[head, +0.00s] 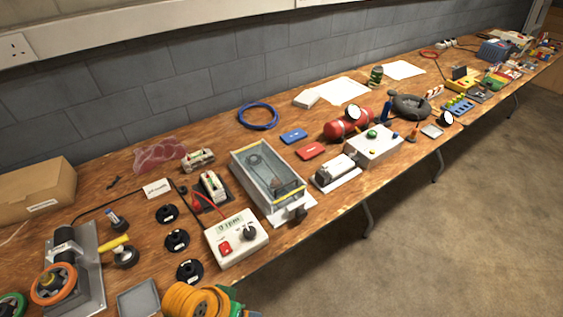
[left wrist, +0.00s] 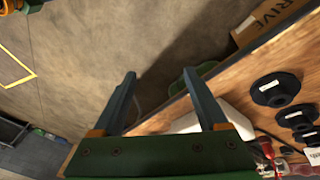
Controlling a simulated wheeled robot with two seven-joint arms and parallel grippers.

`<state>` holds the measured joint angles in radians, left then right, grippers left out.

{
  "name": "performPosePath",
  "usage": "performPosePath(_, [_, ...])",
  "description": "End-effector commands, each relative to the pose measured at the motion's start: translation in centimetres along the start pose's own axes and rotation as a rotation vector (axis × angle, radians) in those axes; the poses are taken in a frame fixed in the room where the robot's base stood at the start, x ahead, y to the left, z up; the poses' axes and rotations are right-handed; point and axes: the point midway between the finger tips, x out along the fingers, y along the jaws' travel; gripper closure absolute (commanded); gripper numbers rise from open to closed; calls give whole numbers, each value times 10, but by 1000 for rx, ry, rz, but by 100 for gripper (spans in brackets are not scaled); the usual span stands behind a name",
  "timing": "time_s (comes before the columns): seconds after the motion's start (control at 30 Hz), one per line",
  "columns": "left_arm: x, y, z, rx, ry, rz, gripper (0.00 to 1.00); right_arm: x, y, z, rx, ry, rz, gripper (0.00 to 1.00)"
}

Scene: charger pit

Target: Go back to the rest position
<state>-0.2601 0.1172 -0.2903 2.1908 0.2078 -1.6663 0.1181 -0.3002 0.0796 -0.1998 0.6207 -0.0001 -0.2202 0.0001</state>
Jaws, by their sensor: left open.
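My left gripper (left wrist: 158,75) shows in the left wrist view. A pale white thing lies behind the right finger and is partly hidden. In the head view an orange and green part of my arm shows at the bottom edge, and its fingers cannot be made out there. My right gripper is in neither view.
The wooden table (head: 285,225) is crowded along its length. Near the bottom are black discs (head: 176,240), a grey tray (head: 138,299) and a white meter box (head: 236,238). A glass-topped case (head: 268,178) stands beyond. The floor (head: 460,230) at the right is clear.

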Motion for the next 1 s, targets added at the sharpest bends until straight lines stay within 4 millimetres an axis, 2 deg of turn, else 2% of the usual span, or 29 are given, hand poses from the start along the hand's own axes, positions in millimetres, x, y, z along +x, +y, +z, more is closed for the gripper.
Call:
performPosePath(0.3, [-42, -66, 42, -35, 89, -253, 24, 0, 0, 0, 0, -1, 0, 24])
performPosePath(0.53, [18, -74, 48, -34, 50, -237, 24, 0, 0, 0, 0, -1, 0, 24])
performPosePath(0.73, [74, -83, 69, -32, 11, -228, 24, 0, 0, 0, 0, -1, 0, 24])
performPosePath(0.87, [116, -89, 98, -30, -25, -223, 24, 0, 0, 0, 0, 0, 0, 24])
performPosePath(0.97, [151, -93, 136, -27, -59, -218, 24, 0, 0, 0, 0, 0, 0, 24])
performPosePath(1.0, [163, -95, 154, -25, -75, -216, 24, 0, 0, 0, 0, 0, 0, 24])
